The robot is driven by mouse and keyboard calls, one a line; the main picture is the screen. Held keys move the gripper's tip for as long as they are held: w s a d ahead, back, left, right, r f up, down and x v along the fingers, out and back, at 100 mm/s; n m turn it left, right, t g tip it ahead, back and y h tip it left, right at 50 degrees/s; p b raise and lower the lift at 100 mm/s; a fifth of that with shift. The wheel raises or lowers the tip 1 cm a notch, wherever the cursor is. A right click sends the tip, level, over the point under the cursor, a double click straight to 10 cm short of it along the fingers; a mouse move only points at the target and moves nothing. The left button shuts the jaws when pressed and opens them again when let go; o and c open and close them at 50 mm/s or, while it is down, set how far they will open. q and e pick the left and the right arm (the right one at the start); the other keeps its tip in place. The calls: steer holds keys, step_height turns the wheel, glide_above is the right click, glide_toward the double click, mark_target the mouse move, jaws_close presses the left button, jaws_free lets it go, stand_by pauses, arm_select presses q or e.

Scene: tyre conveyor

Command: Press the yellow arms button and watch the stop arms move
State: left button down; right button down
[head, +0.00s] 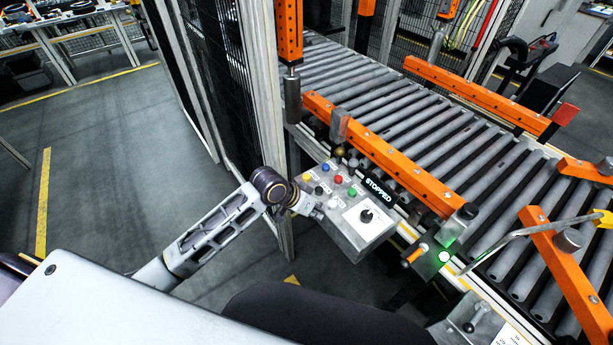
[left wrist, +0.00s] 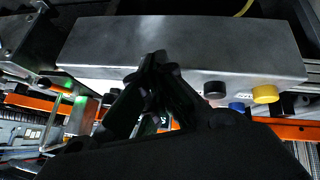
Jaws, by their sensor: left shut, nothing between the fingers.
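The grey control box (head: 352,228) stands beside the conveyor in the head view. The yellow button (head: 307,177) is at its far-left corner, near blue, red, green and black buttons. My left gripper (head: 318,211) is at the box's left edge, nearer me than the yellow button and apart from it. In the left wrist view the shut, empty fingers (left wrist: 155,65) overlap the box's side (left wrist: 180,45), and the yellow button (left wrist: 265,94) shows to their right; whether they touch the box I cannot tell. Orange stop arms (head: 390,160) lie along the rollers.
The roller conveyor (head: 420,120) runs from the upper left to the lower right, with no tyre visible on its rollers. A display on the box reads STOPPED (head: 379,193). A mesh fence post (head: 262,90) stands left of the box. Open floor (head: 110,160) lies further left.

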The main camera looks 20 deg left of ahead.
arm_select(q)
steer(key=shift+h, duration=0.7)
steer(key=w+r, duration=0.1)
steer(key=w, duration=0.1)
steer(key=w+a+r, duration=0.1)
steer(key=w+r, duration=0.1)
steer(key=w+a+r, duration=0.1)
steer(key=w+r, duration=0.1)
steer(key=w, duration=0.1)
steer(key=w+a+r+n, duration=0.2)
steer(key=w+a+r, duration=0.4)
steer(key=w+r, duration=0.1)
steer(key=shift+r+n+t+h, duration=0.2)
steer(key=shift+n+t+h, duration=0.1)
steer(key=shift+t, duration=0.1)
steer(key=shift+f, duration=0.15)
